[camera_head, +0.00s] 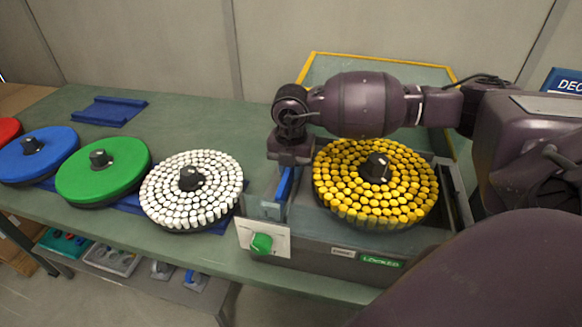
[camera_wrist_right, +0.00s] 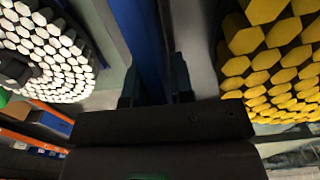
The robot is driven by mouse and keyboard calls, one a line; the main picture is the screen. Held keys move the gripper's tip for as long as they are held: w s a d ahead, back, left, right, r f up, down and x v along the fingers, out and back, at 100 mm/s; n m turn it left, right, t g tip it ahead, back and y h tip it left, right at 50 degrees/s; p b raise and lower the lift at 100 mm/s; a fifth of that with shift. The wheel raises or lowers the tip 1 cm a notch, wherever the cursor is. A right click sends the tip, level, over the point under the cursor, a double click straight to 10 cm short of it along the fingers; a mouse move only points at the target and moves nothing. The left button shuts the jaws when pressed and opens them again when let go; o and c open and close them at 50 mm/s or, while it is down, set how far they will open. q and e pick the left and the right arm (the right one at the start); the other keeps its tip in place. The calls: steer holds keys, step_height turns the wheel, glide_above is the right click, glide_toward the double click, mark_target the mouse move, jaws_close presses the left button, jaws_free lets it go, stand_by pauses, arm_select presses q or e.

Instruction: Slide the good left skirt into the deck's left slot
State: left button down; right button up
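The blue skirt (camera_head: 284,184) is a narrow upright strip at the left side of the grey deck (camera_head: 330,238), beside the yellow-studded disc (camera_head: 350,196). My right gripper (camera_head: 287,167) points down over it. In the right wrist view the blue skirt (camera_wrist_right: 138,40) runs between the two dark fingers (camera_wrist_right: 156,86), which appear closed on it. The gripper and arm hide part of the skirt's top. The left slot is mostly hidden; I cannot tell how far the skirt is in it. My left gripper is not in view.
The white-studded disc (camera_head: 191,205) is close on the left, then the green disc (camera_head: 104,184) and blue disc (camera_head: 38,165). Another blue piece (camera_head: 109,111) lies at the back left. The back middle bench is clear.

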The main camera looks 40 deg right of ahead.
steer(key=o, duration=0.3)
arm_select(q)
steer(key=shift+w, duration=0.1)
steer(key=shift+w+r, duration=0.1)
arm_select(e)
step_height(320, 180, up, 4)
steer(key=shift+r, duration=0.1)
step_height(320, 180, up, 5)
steer(key=shift+r+p, duration=0.1)
steer(key=shift+p, duration=0.25)
steer(key=shift+r, duration=0.7)
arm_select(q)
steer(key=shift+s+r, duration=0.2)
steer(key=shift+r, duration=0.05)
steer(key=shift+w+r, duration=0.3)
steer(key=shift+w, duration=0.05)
